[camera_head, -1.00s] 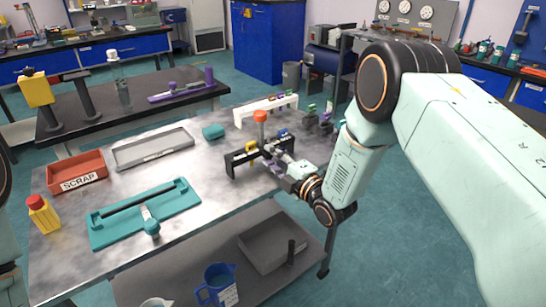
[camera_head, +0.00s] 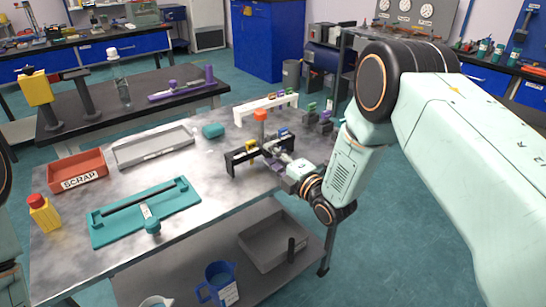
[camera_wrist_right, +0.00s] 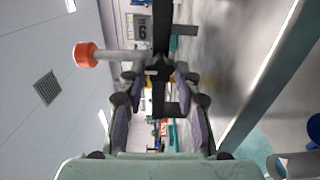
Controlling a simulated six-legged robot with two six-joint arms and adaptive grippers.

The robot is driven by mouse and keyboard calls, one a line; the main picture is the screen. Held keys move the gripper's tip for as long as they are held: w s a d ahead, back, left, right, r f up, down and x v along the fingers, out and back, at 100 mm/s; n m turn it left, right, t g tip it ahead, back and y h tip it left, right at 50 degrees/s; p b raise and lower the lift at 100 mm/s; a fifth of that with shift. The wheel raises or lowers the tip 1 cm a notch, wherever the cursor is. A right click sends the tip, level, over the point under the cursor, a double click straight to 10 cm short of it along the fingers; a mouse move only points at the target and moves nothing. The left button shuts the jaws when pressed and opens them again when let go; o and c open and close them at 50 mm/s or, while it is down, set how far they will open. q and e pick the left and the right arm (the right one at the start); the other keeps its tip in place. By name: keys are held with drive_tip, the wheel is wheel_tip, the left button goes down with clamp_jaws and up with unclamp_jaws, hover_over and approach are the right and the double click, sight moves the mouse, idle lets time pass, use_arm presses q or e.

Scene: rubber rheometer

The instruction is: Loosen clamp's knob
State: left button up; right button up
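A dark clamp stand (camera_head: 234,165) stands near the table's right edge, with an orange-capped post (camera_head: 260,115) beside it. In the right wrist view the orange cap (camera_wrist_right: 86,54) is at upper left on a pale rod. A black lobed knob (camera_wrist_right: 159,66) shows there between the fingertips, in front of a dark bar. My right gripper (camera_head: 282,157) is at the clamp; in the wrist view (camera_wrist_right: 157,82) its purple-padded fingers are apart, one on each side of the knob. Gaps appear beside the knob; contact is unclear. My left gripper is out of view.
A white rack (camera_head: 267,106) stands behind the clamp. The table's middle is clear.

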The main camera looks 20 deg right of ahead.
drive_tip(key=o, duration=0.3)
drive_tip(key=v, duration=1.2)
idle(0.4)
